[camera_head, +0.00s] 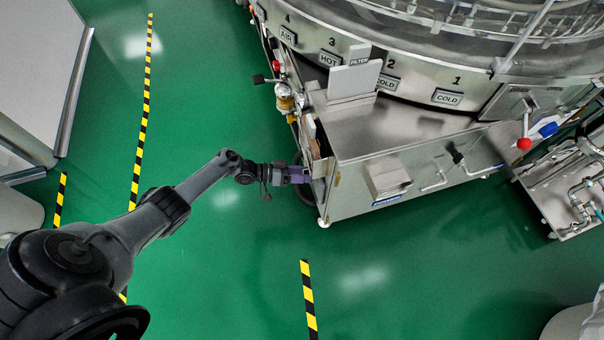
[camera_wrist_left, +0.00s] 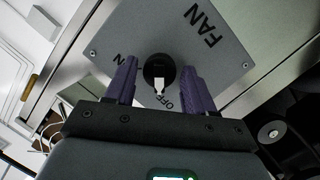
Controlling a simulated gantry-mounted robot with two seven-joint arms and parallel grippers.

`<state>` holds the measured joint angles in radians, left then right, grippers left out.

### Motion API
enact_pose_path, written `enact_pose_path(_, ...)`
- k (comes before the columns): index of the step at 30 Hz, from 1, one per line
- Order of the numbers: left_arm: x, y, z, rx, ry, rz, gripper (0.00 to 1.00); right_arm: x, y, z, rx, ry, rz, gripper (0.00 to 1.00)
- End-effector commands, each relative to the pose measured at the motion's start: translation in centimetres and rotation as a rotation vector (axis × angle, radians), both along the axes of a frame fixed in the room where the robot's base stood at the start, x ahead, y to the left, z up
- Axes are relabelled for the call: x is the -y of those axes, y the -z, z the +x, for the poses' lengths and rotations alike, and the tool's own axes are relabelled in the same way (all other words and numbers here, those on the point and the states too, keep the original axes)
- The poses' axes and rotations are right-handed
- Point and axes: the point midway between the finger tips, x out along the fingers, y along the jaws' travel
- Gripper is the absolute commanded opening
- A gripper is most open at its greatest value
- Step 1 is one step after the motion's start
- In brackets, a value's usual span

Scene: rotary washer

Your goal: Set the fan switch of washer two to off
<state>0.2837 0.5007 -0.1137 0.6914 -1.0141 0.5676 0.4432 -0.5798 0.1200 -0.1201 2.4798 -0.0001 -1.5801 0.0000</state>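My left gripper (camera_head: 302,175), with purple fingers, reaches the near left corner of the steel washer (camera_head: 410,165). In the left wrist view, the fan switch (camera_wrist_left: 157,68) is a round black knob with a white pointer, on a grey plate (camera_wrist_left: 232,60) lettered FAN. The pointer is turned down the picture, toward the OFF lettering. The left gripper (camera_wrist_left: 159,74) is open, with one finger either side of the knob. Gaps show between the fingers and the knob. In the head view the switch is hidden. My right gripper is in neither view.
The washer's rim carries numbered labels such as HOT (camera_head: 329,59) and COLD (camera_head: 448,97). A red-tipped lever (camera_head: 524,143) juts out at its right. The green floor (camera_head: 235,285), with yellow-black tape (camera_head: 309,300), is open in front.

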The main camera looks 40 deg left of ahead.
Motion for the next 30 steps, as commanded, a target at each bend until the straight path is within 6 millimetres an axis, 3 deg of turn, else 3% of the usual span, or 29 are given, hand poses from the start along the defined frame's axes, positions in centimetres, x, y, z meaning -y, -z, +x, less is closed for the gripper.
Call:
enact_pose_path(2,0.0,0.0,0.0,0.001,0.000,0.001,0.66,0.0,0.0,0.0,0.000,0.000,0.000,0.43)
enact_pose_path(14,-0.4,-0.2,-0.4,-0.001,-0.001,0.002,0.66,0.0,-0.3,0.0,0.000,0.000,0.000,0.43)
enact_pose_path(30,-6.1,-1.8,-6.1,-0.001,0.000,0.003,0.66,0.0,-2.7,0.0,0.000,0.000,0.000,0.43)
